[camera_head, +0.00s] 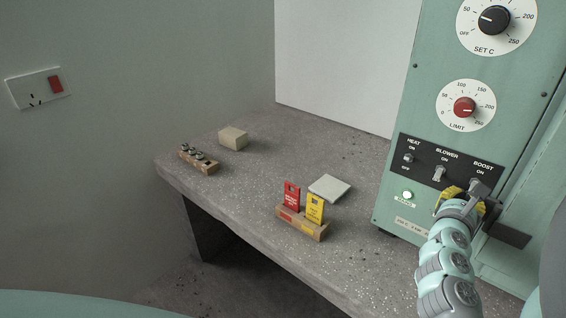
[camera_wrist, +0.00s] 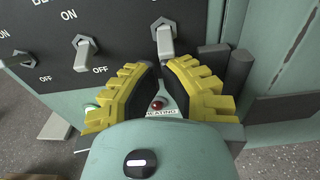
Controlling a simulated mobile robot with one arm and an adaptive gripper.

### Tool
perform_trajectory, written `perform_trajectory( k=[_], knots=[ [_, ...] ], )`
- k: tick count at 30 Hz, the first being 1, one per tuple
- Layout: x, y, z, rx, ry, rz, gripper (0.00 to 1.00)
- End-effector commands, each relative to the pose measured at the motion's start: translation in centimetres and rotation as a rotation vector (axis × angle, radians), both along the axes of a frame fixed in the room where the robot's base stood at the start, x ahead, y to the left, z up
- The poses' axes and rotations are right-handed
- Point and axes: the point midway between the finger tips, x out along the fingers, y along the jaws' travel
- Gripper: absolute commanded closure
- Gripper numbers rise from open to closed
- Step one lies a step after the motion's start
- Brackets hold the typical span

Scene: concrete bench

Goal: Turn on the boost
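The boost switch (camera_head: 477,186) is the rightmost of the toggles on the black strip of the green panel. In the wrist view the boost lever (camera_wrist: 166,42) slants downward, just beyond the gap between my fingertips. My gripper (camera_head: 463,190) is at the panel just below this switch, and it partly covers it in the head view. In the wrist view my gripper (camera_wrist: 160,68) has its yellow-backed fingers apart with nothing held between them. Whether a fingertip touches the lever I cannot tell.
The blower switch (camera_wrist: 82,54) is left of the boost lever, pointing toward OFF; the heat switch (camera_head: 408,158) is farther left. A green lamp (camera_head: 407,195) glows. A red lamp (camera_wrist: 157,104) shows between my fingers. Red and yellow tags (camera_head: 303,204) stand on the bench (camera_head: 250,185).

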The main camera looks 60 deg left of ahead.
Motion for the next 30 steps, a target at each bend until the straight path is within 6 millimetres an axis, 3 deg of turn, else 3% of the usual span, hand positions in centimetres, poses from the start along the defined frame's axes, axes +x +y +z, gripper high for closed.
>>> perform_trajectory(
  k=[30],
  knots=[
    [-0.61,0.12,1.32,-0.046,0.162,0.006,1.00]
  ],
)
